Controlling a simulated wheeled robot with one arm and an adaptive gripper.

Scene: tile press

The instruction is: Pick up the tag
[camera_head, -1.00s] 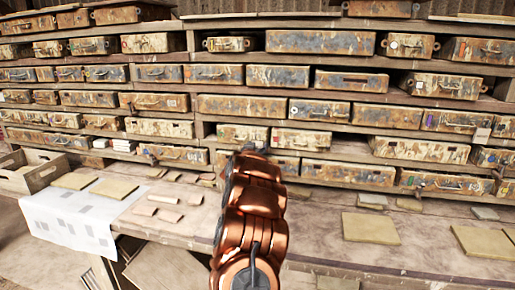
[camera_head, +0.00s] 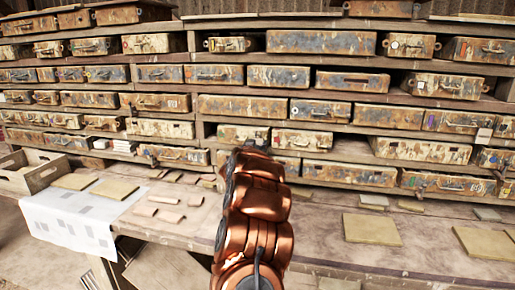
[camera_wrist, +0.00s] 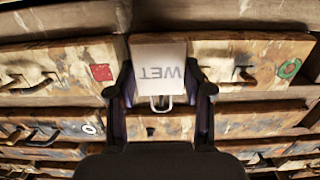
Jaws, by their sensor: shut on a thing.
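A pale tag (camera_wrist: 158,62) with the word WET, upside down in the wrist view, sits between the two dark fingers of my gripper (camera_wrist: 160,84). The fingers are shut on its left and right edges. The tag is in front of rusty drawer fronts, and I cannot tell whether it still touches them. A metal loop shows just below the tag. In the head view my copper arm hides the gripper and the tag.
A wall of shelves holds many worn drawers (camera_head: 290,41). The workbench (camera_head: 300,232) in front carries flat square tiles (camera_head: 371,228), small curved tiles (camera_head: 167,199) and a white printed sheet (camera_head: 70,220). A wooden crate (camera_head: 42,174) stands at the left end.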

